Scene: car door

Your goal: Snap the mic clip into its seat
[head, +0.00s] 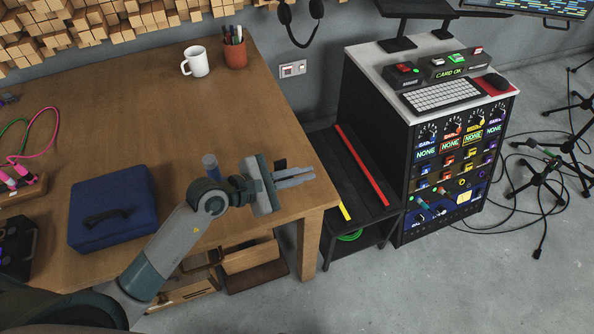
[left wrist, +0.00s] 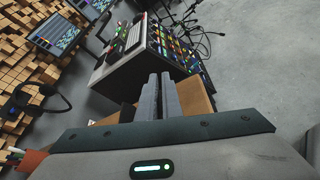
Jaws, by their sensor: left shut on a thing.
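My left gripper (head: 300,177) reaches in over the right end of the wooden table (head: 120,120). Its two fingers lie close together and point right; they also show in the left wrist view (left wrist: 159,88). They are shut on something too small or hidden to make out. I cannot pick out the mic clip or its seat for certain. Several low tripod stands (head: 545,180) stand on the floor at the far right, well apart from my gripper. My right gripper is not in view.
A black equipment rack (head: 425,180) with knobs and a keyboard (head: 442,95) on top stands right of the table. A low black shelf (head: 350,165) fills the gap between them. A blue case (head: 112,207), white mug (head: 196,61) and pen cup (head: 235,50) are on the table. Cables cross the floor.

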